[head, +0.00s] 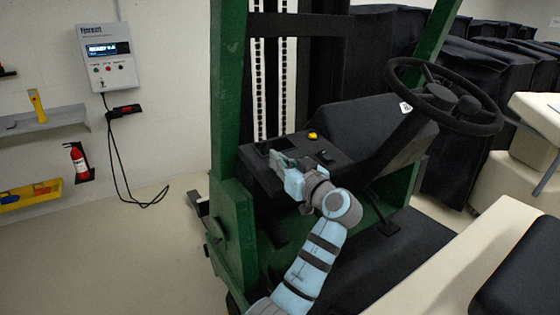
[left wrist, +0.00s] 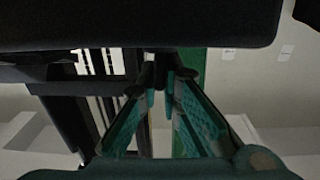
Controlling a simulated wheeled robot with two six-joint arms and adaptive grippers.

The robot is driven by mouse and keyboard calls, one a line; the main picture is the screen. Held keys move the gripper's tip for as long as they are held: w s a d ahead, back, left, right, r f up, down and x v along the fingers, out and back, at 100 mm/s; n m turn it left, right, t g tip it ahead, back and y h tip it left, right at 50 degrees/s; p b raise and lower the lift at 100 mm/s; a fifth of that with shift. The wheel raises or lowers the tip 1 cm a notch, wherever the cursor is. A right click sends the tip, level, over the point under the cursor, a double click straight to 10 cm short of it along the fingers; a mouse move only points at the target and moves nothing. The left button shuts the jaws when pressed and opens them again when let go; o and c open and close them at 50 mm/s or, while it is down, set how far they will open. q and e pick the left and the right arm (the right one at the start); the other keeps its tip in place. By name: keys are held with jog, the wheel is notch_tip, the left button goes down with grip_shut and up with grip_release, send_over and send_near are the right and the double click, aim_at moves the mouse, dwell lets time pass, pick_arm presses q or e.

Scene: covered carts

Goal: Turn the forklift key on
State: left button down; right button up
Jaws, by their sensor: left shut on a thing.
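The forklift (head: 229,90) has a green frame and a dark dashboard panel (head: 340,165). My left gripper (head: 281,160) is at the panel's near left side, its arm coming up from below. In the left wrist view, the gripper (left wrist: 160,82) has its two teal fingers converging on a small dark piece just under the panel's dark edge (left wrist: 150,25). It is shut on this piece, which I take to be the forklift key (left wrist: 160,68). Its shape and turn angle are too dark to tell. In the head view the gripper hides the key. My right gripper is not in view.
A yellow button (head: 312,135) and a small black switch (head: 326,156) sit on the panel. The steering wheel (head: 444,95) stands to the right. A seat (head: 525,270) is at lower right. Dark covered carts (head: 480,70) fill the back. A wall charger (head: 107,58) hangs at left.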

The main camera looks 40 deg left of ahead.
pick_arm(q)
jog(key=shift+r+m+t+h+p, duration=0.1)
jog(key=shift+m+t+h+p, duration=1.1)
jog(key=shift+m+t, duration=0.7)
jog(key=m+t+h+p, duration=0.4)
jog(key=shift+r+m+t+p, duration=0.1)
jog(key=shift+m+t+p, duration=0.2)
jog(key=shift+m+t, duration=0.1)
jog(key=m+t+h+p, duration=0.2)
jog(key=m+h, duration=0.1)
jog(key=h, duration=0.1)
jog(key=shift+d+f+m+h+p, duration=0.1)
jog(key=shift+f+m+h+p, duration=0.1)
jog(key=shift+m+h+p, duration=0.65)
jog(key=shift+h, duration=0.35)
jog(key=c, duration=1.8)
grip_release()
jog(key=shift+w, duration=0.1)
jog(key=shift+o, duration=0.2)
